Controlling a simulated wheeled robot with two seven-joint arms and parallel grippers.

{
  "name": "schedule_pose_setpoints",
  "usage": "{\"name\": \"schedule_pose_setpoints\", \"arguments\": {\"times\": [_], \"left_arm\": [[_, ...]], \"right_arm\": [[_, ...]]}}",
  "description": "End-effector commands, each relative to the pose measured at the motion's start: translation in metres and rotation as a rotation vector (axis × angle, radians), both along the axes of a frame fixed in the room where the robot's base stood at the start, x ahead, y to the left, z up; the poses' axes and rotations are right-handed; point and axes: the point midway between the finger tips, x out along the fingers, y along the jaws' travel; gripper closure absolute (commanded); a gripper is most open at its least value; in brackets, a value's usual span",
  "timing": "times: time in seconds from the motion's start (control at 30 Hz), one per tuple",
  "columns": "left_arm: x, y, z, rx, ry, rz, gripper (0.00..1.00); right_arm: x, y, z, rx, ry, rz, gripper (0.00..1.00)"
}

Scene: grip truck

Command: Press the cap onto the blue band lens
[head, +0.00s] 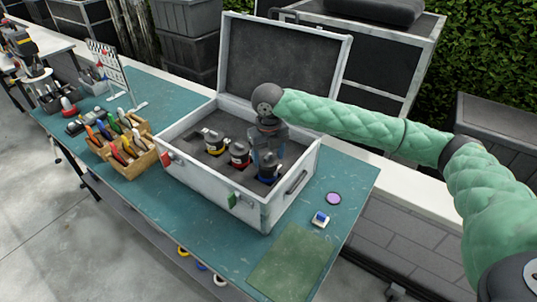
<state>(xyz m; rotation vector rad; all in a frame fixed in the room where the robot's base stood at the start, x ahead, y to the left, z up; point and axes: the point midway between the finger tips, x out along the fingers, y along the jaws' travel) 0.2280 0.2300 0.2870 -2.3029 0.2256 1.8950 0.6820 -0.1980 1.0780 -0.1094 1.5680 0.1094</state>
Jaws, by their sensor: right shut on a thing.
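The blue band lens (267,171) stands in the foam of the open white case, at the right of a row of lenses. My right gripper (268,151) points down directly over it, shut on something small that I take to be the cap. The cap itself is hidden by the fingers and cannot be made out. Whether it touches the lens top cannot be told. My left gripper is not in view.
The white case (207,182) has its lid up behind. A red-banded lens (239,154) and a yellow-banded lens (213,140) stand beside. A wooden tool box (137,163) is left. A purple disc (333,198) and a small white-blue item (320,219) lie right.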

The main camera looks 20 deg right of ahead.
Motion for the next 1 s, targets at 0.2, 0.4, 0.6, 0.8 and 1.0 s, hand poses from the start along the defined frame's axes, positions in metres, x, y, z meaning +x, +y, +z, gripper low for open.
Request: {"name": "schedule_pose_setpoints", "arguments": {"times": [0.2,0.4,0.6,0.8,1.0], "left_arm": [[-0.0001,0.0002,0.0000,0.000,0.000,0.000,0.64],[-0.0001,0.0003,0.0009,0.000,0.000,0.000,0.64],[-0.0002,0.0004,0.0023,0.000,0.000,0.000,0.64],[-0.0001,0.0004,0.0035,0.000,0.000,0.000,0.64],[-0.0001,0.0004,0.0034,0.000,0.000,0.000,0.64]], "right_arm": [[-0.0001,0.0001,0.0000,0.000,0.000,0.000,0.57],[-0.0001,0.0001,-0.0012,0.000,0.000,0.000,0.57],[0.0000,0.0001,-0.0042,0.001,0.000,0.000,0.57],[0.0000,0.0002,-0.0072,0.001,0.000,0.000,0.57],[0.0000,0.0002,-0.0081,0.001,0.000,0.000,0.57]]}}
